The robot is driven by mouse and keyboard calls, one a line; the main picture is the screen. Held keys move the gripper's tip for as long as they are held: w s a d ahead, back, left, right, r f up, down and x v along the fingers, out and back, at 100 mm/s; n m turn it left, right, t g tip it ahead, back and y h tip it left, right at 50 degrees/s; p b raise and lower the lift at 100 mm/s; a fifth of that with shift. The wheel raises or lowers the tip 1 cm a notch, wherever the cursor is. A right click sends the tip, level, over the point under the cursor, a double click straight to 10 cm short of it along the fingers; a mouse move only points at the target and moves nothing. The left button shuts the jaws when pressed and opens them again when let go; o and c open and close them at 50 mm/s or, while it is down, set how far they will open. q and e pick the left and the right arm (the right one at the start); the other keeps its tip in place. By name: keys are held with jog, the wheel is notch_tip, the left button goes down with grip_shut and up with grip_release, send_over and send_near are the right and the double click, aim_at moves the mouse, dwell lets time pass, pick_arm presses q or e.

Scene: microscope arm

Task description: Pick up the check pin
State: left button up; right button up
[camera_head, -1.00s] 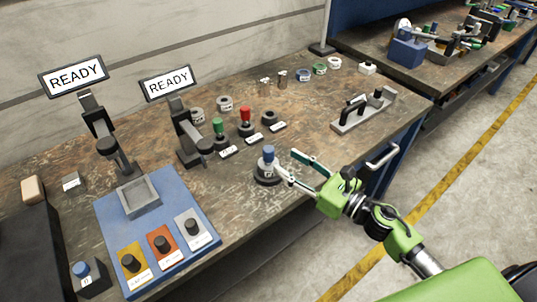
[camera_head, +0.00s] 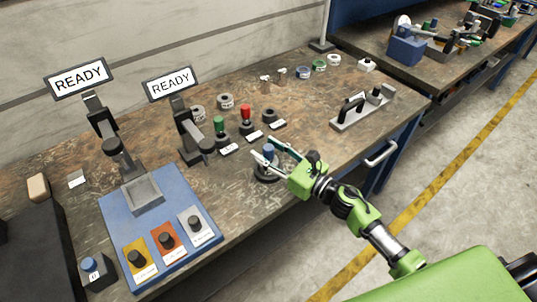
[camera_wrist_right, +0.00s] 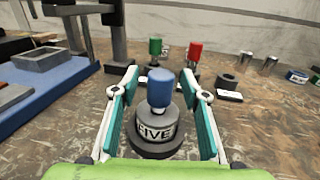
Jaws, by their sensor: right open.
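A pin with a blue cap (camera_head: 268,150), which I take to be the check pin, stands upright in a round dark base near the front edge of the workbench. My right gripper (camera_head: 264,150) is open, with one finger on each side of the pin. In the wrist view a gap shows between the cap and each finger (camera_wrist_right: 159,76). My left gripper is not in view.
Behind stand a green-capped pin (camera_head: 219,125) and a red-capped pin (camera_head: 245,115). A blue panel with knobs (camera_head: 205,243) and two stands with "READY" signs (camera_head: 80,78) are at left. A grey fixture (camera_head: 362,108) is at right.

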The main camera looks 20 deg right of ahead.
grip_shut()
jog(key=shift+r, duration=0.1)
